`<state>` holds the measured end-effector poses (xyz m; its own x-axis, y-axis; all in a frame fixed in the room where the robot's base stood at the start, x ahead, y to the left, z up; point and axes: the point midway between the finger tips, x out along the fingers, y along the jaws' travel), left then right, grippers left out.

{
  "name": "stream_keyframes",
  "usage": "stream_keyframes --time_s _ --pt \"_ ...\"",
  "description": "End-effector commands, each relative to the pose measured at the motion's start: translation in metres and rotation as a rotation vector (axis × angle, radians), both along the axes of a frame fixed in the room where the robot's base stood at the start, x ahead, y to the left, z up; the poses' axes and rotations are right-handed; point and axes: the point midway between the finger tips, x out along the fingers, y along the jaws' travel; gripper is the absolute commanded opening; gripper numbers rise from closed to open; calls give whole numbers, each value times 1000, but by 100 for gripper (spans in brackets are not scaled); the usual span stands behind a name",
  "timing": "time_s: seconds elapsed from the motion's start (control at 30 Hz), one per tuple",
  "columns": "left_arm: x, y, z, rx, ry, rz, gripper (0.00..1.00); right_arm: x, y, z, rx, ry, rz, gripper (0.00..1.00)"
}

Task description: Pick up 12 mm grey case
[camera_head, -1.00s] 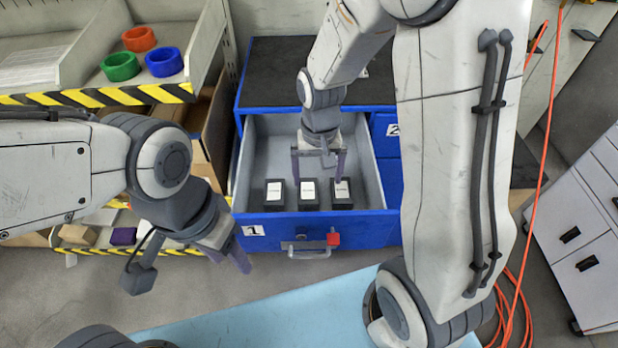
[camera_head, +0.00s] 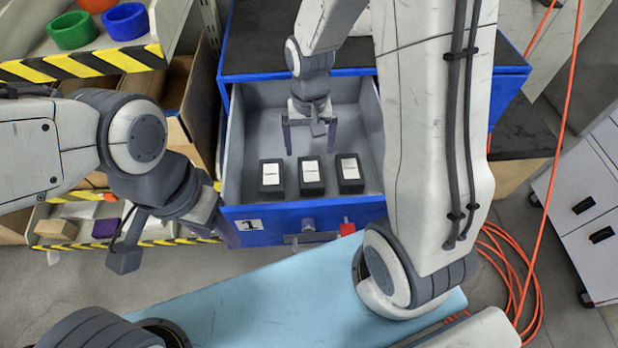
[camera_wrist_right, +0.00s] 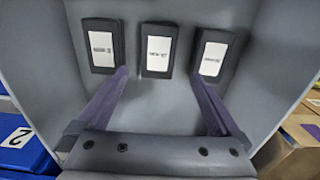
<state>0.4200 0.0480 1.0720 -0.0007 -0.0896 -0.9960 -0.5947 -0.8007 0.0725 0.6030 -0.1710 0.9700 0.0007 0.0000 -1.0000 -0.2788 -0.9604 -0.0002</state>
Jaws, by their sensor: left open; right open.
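Three dark grey cases with white labels stand in a row in the open blue drawer: a left case (camera_head: 271,178), a middle case (camera_head: 311,176) and a right case (camera_head: 349,173). The right wrist view shows the same three cases, with the middle one (camera_wrist_right: 157,50) between my fingers' lines; the label print is too small to read. My right gripper (camera_head: 311,150) is open and empty inside the drawer, behind and above the row. My left gripper (camera_head: 228,232) hangs in front of the drawer's left side, away from the cases.
The drawer's front panel (camera_head: 275,220) bears a number 1 label, a handle and a red tab. Its walls enclose the right gripper. A light blue surface (camera_head: 270,300) lies in front. Shelves with coloured rings (camera_head: 125,22) are at left; orange cables (camera_head: 515,280) at right.

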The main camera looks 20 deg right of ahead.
Motion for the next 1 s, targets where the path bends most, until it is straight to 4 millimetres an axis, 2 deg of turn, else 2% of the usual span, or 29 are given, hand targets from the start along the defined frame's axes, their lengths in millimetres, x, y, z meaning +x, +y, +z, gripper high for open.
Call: stream_keyframes --time_s 0.03,0.3,0.57,0.8,1.0 --pt "0 0 -5 0 0 0 50 -1 -1 -8 0 3 -1 100" --pt "0 0 -3 0 0 0 50 -2 -1 -46 0 6 -1 100" --pt "0 0 0 0 0 0 50 -2 -1 -66 -1 5 1 100" --pt "0 0 4 0 0 0 50 -4 -1 -100 0 5 2 100" --pt "0 0 4 0 0 0 50 -3 -1 -107 0 1 3 100"
